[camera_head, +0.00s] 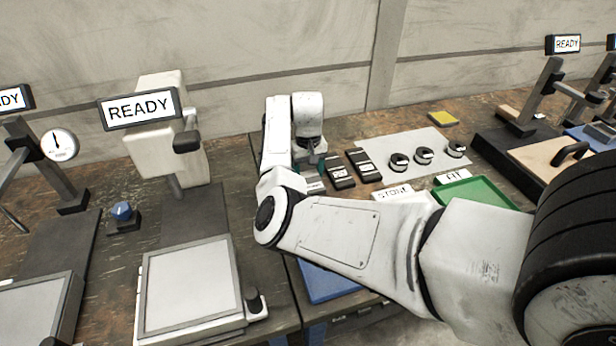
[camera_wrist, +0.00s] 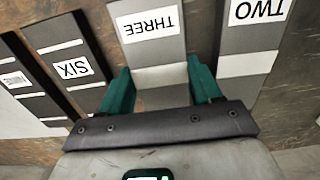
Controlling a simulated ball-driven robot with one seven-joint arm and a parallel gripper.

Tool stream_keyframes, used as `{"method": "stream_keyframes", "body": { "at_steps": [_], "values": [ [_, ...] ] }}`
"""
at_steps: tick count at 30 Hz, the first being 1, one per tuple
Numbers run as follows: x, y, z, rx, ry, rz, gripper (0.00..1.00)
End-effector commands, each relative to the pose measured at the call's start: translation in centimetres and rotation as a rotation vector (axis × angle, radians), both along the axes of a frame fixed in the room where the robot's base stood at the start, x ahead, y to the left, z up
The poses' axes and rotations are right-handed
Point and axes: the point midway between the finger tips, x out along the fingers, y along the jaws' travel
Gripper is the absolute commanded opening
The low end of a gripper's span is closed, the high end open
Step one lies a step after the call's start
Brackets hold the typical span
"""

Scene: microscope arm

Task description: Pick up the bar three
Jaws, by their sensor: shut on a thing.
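In the wrist view, the bar three (camera_wrist: 150,54) is a grey bar with a white label reading THREE, upside down in this view. My gripper (camera_wrist: 160,84) has teal fingers on both sides of it and is shut on it. In the head view, my gripper (camera_head: 310,167) is low over the back of the bench, and my arm and hand hide most of the bar. I cannot tell whether the bar is clear of the bench.
A grey bar marked TWO (camera_wrist: 251,45) lies on one side, and a dark bar marked SIX (camera_wrist: 68,62) on the other. Two dark bars (camera_head: 339,172) (camera_head: 364,165) sit close right of my gripper. Beyond are round dark pieces (camera_head: 424,155) and a green tray (camera_head: 490,192).

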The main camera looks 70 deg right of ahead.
Motion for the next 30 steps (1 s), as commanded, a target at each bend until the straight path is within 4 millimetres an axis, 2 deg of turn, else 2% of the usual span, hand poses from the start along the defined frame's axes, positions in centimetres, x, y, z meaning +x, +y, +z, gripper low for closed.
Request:
{"method": "stream_keyframes", "body": {
  "at_steps": [11, 14, 18, 23, 30],
  "values": [
    [0.1, -0.1, 0.6, -0.005, -0.002, 0.000, 0.00],
    [0.1, -0.1, 1.4, -0.006, -0.002, 0.000, 0.00],
    [0.1, -0.2, 3.5, -0.007, -0.004, 0.000, 0.00],
    [-2.1, 0.1, 6.0, -0.008, -0.003, -0.003, 0.00],
    [-6.2, 0.7, 10.2, -0.006, -0.002, -0.005, 0.00]
  ]
}}
